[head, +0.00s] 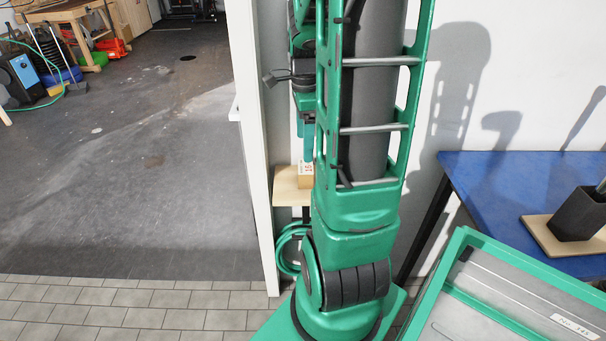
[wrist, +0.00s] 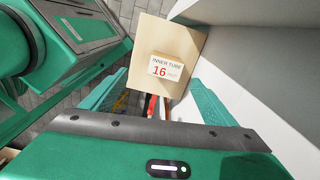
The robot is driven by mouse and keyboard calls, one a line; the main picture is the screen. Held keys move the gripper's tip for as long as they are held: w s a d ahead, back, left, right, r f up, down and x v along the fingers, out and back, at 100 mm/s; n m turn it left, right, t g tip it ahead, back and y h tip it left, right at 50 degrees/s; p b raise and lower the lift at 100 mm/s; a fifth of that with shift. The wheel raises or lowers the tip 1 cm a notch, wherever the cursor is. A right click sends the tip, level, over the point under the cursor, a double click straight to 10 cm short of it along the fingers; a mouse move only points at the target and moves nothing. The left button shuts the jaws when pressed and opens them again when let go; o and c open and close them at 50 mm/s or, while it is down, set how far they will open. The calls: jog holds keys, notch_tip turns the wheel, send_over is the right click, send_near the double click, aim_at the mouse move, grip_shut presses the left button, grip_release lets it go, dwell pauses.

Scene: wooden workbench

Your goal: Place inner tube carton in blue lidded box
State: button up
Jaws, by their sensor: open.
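The inner tube carton (wrist: 165,68) is a small tan box with a white label reading "INNER TUBE" and a red 16. It sits on a pale wooden shelf (wrist: 143,38). In the head view the carton (head: 305,173) shows beside my arm, partly hidden by it. My gripper (wrist: 157,88) is open and empty, its two teal fingers spread to either side in the wrist view, with the carton beyond and between them. In the head view my gripper is mostly hidden behind my arm. I cannot make out a blue lidded box in either view.
A white wall panel (head: 252,130) stands left of the shelf, with a coiled green hose (head: 290,248) below. A blue-topped table (head: 480,185) at right holds a black holder (head: 583,213) on a wooden base. Open grey floor (head: 140,170) lies to the left.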

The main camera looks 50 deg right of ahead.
aim_at(305, 166)
jog(key=shift+w+d+f+m, duration=0.35)
jog(key=shift+d+f+m, duration=0.1)
jog(key=shift+d+m, duration=0.25)
notch_tip(305, 166, down, 11)
jog(key=shift+r, duration=0.2)
jog(key=c, duration=1.3)
jog(key=shift+r, duration=0.15)
